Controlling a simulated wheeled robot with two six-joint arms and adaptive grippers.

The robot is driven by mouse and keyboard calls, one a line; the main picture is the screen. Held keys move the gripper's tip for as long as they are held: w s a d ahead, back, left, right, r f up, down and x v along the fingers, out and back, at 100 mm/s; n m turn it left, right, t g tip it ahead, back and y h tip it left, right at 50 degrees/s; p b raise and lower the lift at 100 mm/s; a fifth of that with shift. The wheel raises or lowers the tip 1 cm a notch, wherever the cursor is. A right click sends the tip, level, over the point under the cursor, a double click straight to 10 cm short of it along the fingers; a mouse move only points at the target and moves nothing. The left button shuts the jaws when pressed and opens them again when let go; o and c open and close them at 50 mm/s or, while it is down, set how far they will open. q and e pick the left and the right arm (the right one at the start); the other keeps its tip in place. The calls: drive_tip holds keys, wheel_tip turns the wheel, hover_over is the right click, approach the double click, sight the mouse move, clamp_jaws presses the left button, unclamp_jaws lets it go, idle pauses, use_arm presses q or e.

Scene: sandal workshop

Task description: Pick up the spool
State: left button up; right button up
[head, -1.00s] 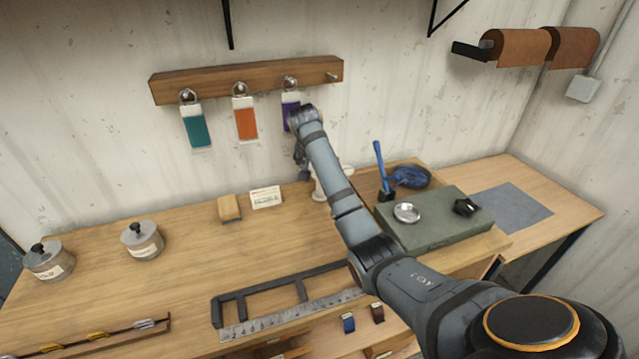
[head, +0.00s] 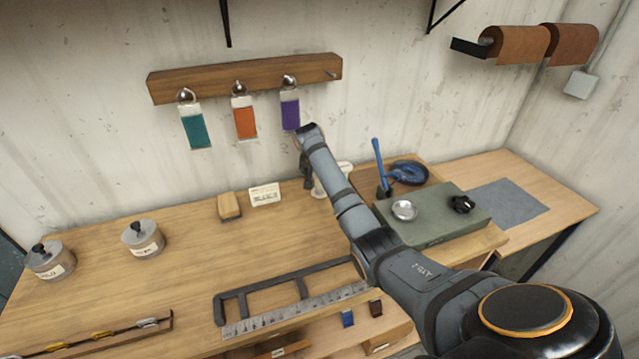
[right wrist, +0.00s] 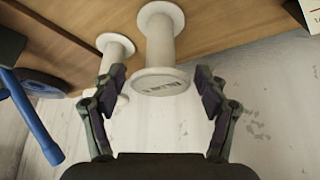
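A pale spool (right wrist: 160,45) with wide round ends stands at the back of the workbench. In the right wrist view its near end lies between and just ahead of my right gripper's fingertips (right wrist: 160,84), which are open with a gap visible on both sides. A second, similar pale spool (right wrist: 116,48) stands close beside it to the left, near the left finger. In the head view my arm hides most of the spools, and only part of a white one (head: 343,170) shows behind my right gripper (head: 307,178). My left gripper is not in view.
A wooden rack (head: 245,78) with hanging colored tags is on the wall above. A small card (head: 264,194) and a wooden block (head: 229,206) lie left of the gripper. A green-grey slab (head: 440,222) and a blue-handled tool (head: 379,160) are to the right.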

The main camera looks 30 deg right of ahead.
drive_tip(key=c, duration=0.9)
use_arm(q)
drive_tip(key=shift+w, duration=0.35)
